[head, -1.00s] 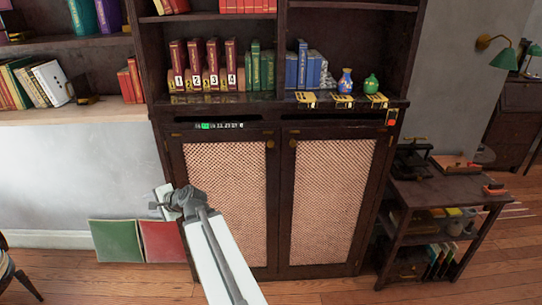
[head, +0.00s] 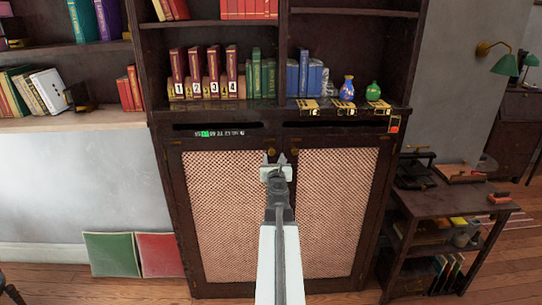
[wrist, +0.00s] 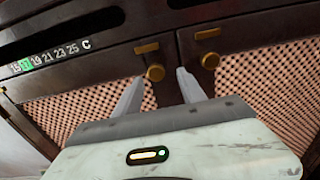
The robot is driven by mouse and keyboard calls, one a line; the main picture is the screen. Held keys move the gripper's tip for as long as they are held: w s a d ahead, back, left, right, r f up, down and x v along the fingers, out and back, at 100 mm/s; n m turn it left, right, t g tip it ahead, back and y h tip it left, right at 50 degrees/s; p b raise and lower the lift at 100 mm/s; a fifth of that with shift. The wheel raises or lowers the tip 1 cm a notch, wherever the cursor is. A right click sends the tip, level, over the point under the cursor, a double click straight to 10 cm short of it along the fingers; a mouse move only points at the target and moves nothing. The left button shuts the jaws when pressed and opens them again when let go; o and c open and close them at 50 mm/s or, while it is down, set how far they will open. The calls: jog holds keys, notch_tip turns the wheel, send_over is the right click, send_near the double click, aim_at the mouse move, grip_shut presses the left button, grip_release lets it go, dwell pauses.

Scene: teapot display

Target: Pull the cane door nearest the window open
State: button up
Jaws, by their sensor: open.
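The cabinet has two cane doors, left (head: 222,220) and right (head: 338,205). Both look closed, with a dark frame around woven panels. No window shows in either view.
Above the doors is a shelf with numbered red books (head: 204,75), a blue vase (head: 347,89) and a green vase (head: 373,92). A low side table (head: 455,203) stands at the right. Green (head: 110,254) and red (head: 160,254) panels lean at the left wall.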

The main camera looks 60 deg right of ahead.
aim_at(272, 153)
jog(key=x, duration=0.3)
jog(key=shift+w+d, duration=0.2)
jog(key=shift+w, duration=0.25)
grip_shut()
dwell(0.9)
